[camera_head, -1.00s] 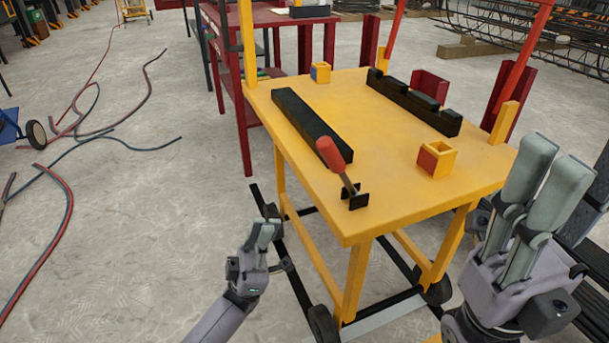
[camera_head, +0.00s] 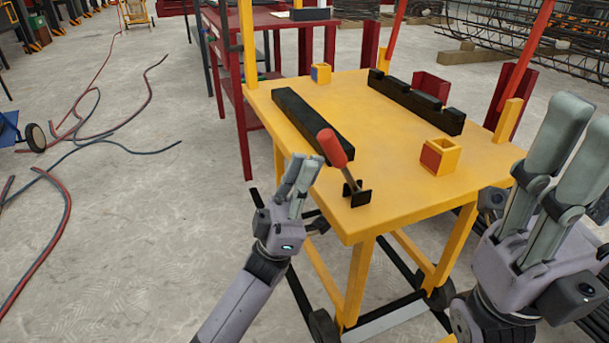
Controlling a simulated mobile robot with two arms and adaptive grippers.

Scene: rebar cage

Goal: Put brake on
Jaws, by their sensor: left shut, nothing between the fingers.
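The brake lever (camera_head: 333,150) has a red handle on a thin rod. The rod rises from a black bracket (camera_head: 357,194) at the near left corner of the yellow cart top (camera_head: 390,195). The lever leans up and to the left. My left gripper (camera_head: 302,172) is shut and empty. In the picture it is just left of the lever, by the cart's left edge, with its fingers pointing up. I see no contact with the handle. My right gripper (camera_head: 577,135) is upright at the right, in front of the cart's right corner. Its finger gap is unclear.
A black bar (camera_head: 300,115) and a notched black bar (camera_head: 415,103) lie on the cart. A yellow and red box (camera_head: 440,157) is near its right side. A red table (camera_head: 265,20) stands behind. Hoses (camera_head: 60,215) lie on the floor at left.

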